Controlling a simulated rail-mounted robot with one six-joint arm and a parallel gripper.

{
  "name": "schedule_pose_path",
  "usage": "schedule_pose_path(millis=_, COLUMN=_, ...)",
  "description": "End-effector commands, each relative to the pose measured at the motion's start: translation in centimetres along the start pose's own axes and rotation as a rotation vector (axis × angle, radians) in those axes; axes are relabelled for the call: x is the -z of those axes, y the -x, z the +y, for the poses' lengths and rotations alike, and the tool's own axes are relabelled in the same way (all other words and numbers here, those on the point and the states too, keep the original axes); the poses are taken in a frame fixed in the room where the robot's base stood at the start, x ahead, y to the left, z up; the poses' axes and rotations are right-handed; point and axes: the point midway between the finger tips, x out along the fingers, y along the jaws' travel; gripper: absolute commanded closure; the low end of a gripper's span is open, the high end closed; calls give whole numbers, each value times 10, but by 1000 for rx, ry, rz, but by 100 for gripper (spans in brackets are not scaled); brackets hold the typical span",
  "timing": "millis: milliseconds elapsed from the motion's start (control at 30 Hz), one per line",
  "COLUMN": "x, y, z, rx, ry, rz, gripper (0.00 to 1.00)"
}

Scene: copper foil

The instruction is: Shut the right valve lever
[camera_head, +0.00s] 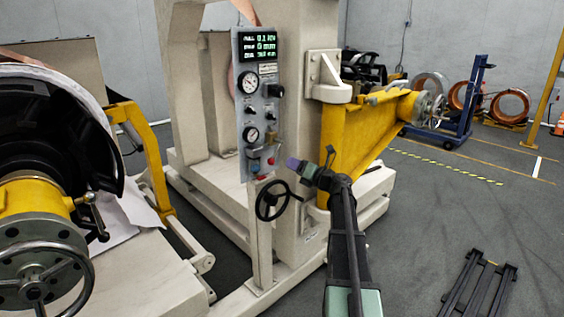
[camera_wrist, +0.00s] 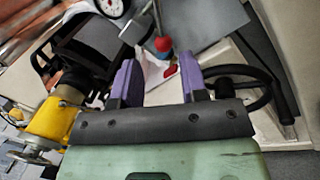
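The grey control panel (camera_head: 258,105) stands upright on a post in the middle of the head view. Two small valve fittings sit at its lower edge: a blue one (camera_head: 253,165) at left and a red-tipped one (camera_head: 271,161) at right. My gripper (camera_head: 292,163) is just right of these fittings, with its purple fingers pointing at them. In the wrist view the purple fingers (camera_wrist: 158,72) are apart with nothing gripped. A red ball-ended lever (camera_wrist: 162,44) shows just beyond the gap, with another red piece (camera_wrist: 171,70) near it. I cannot tell which fitting each belongs to.
A black handwheel (camera_head: 271,200) is close below my gripper; it also shows at right in the wrist view (camera_wrist: 262,92). A yellow beam (camera_head: 350,135) stands behind my arm. A black rack (camera_head: 480,285) lies on the floor at right, with open floor around it.

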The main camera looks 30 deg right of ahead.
Motion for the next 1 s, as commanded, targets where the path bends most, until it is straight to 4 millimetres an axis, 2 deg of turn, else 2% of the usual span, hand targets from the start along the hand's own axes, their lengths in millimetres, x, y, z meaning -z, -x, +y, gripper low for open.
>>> schedule_pose_path(millis=100, x=1, y=13, z=0, rx=-1, ry=0, rz=1, gripper=60)
schedule_pose_path(millis=367, x=0, y=15, z=0, rx=-1, ry=0, rz=1, gripper=62)
schedule_pose_path(millis=467, x=7, y=17, z=-6, rx=0, ry=0, rz=0, gripper=77)
schedule_pose_path(millis=533, x=20, y=21, z=-20, rx=4, ry=0, rz=-3, gripper=88)
schedule_pose_path(millis=600, x=35, y=25, z=-42, rx=7, ry=-1, rz=-10, gripper=98)
schedule_pose_path(millis=667, x=47, y=28, z=-64, rx=-5, ry=1, rz=-23, gripper=100)
schedule_pose_path(millis=767, x=65, y=32, z=-98, rx=-61, ry=139, rz=-55, gripper=100)
schedule_pose_path(millis=833, x=74, y=36, z=-117, rx=-118, ry=342, rz=-96, gripper=100)
schedule_pose_path(millis=933, x=70, y=39, z=-124, rx=-187, ry=674, rz=-179, gripper=100)
schedule_pose_path(millis=1000, x=62, y=40, z=-119, rx=-220, ry=902, rz=-248, gripper=100)
